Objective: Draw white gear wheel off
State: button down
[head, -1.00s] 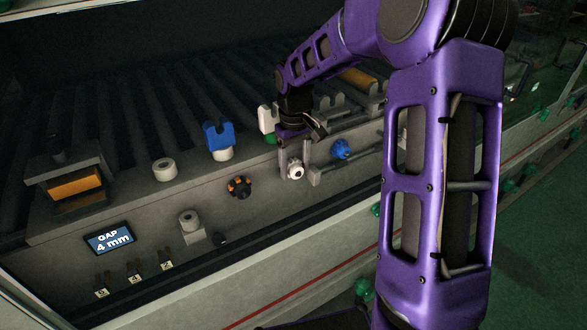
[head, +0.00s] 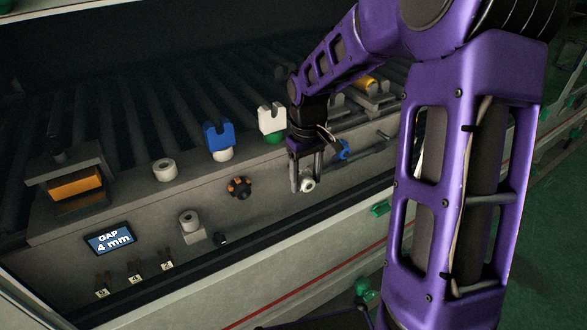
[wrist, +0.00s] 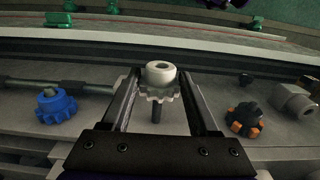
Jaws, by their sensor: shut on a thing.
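The white gear wheel (head: 308,184) is between my gripper's fingers in front of the grey side panel; in the wrist view the white gear wheel (wrist: 160,82) shows its round hub and toothed rim. My gripper (head: 306,179) is shut on it, one finger at each side. A short dark peg (wrist: 156,114) shows on the panel side of the wheel, in line with it. I cannot tell whether the peg's end is still inside the wheel's bore.
A blue gear (head: 342,150) sits on the panel to the right, and a black-and-orange gear (head: 239,187) to the left. A grey horizontal rod (wrist: 98,88) runs by the blue gear. Blue (head: 218,137) and white (head: 271,120) forked blocks stand on the ledge above.

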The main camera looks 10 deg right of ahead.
aim_at(314, 185)
jog(key=shift+s+d, duration=0.25)
jog(key=shift+s, duration=0.5)
jog(key=shift+s+d, duration=0.2)
jog(key=shift+s, duration=0.5)
